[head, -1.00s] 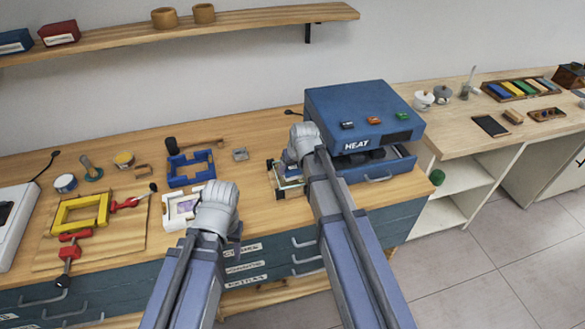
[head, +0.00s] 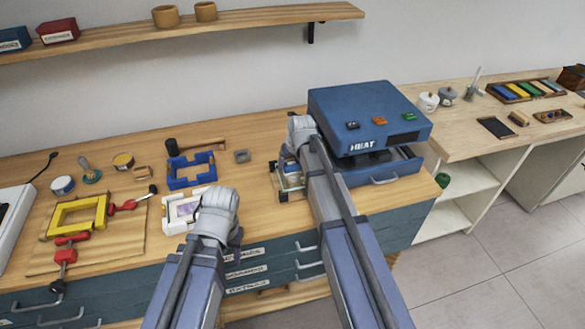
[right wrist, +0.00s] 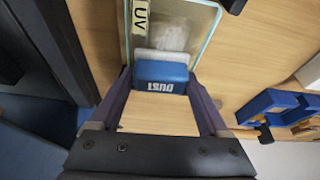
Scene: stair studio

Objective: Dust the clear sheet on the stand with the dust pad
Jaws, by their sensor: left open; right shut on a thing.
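The dust pad (right wrist: 160,77) is a blue block marked DUST with a pale underside. My right gripper (right wrist: 163,84) is shut on it. In the right wrist view the pad lies over the near end of the clear sheet (right wrist: 198,28), which has a pale green edge and a UV label. I cannot tell whether pad and sheet touch. In the head view the sheet on its low stand (head: 292,194) is partly hidden by my right gripper (head: 287,163). My left gripper (head: 236,236) is open near the bench's front edge, its fingers mostly hidden by its wrist.
The blue HEAT box (head: 365,110) with an open drawer stands right of the stand. A white frame (head: 180,211) and a blue frame (head: 178,180) lie to the left, with a mallet (head: 205,146) behind. A yellow frame (head: 62,216) is clamped on a board at far left.

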